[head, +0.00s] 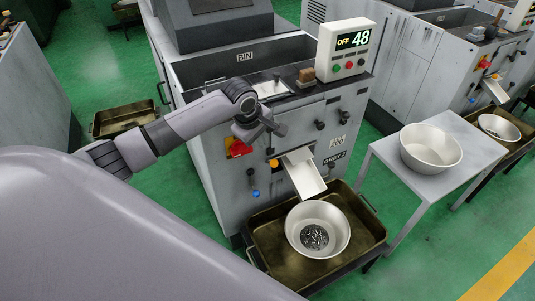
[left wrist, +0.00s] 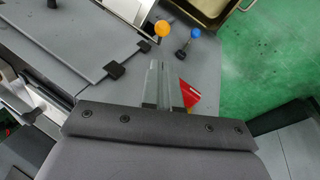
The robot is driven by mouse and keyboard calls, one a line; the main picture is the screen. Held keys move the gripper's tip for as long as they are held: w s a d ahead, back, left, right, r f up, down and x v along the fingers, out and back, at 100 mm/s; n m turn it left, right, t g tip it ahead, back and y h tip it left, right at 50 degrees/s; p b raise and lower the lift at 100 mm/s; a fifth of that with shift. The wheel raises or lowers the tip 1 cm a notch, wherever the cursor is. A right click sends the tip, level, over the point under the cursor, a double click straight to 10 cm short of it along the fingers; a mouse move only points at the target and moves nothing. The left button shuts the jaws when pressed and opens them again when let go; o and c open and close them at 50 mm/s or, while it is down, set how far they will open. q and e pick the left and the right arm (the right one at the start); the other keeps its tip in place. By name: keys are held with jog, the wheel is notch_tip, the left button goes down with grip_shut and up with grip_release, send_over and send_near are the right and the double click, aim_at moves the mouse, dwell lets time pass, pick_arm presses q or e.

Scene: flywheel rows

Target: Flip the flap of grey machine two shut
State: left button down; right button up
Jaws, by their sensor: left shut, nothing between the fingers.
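Grey machine two (head: 215,160) stands in the middle of the head view, with a "GREY 2" label on its front. A pale sloping flap or chute plate (head: 304,174) sticks out of the front, tilted down over a metal bowl (head: 341,237) holding small dark parts. My left gripper (head: 262,133) is in front of the machine's upper front, above the red switch (head: 238,148) and left of the plate. In the left wrist view, its fingers (left wrist: 166,88) are shut and empty, with the red switch (left wrist: 190,94) beyond them. My right gripper is out of view.
An orange knob (head: 273,163) and a blue knob (head: 255,193) stick out of the front. A control box (head: 343,50) reads "OFF 48". A brown tray (head: 262,234) holds the bowl. A side table (head: 400,178) with an empty bowl (head: 431,147) stands right.

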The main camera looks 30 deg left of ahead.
pick_arm(q)
jog(key=b+x, duration=0.2)
jog(key=x, duration=0.7)
jog(key=shift+f, duration=0.25)
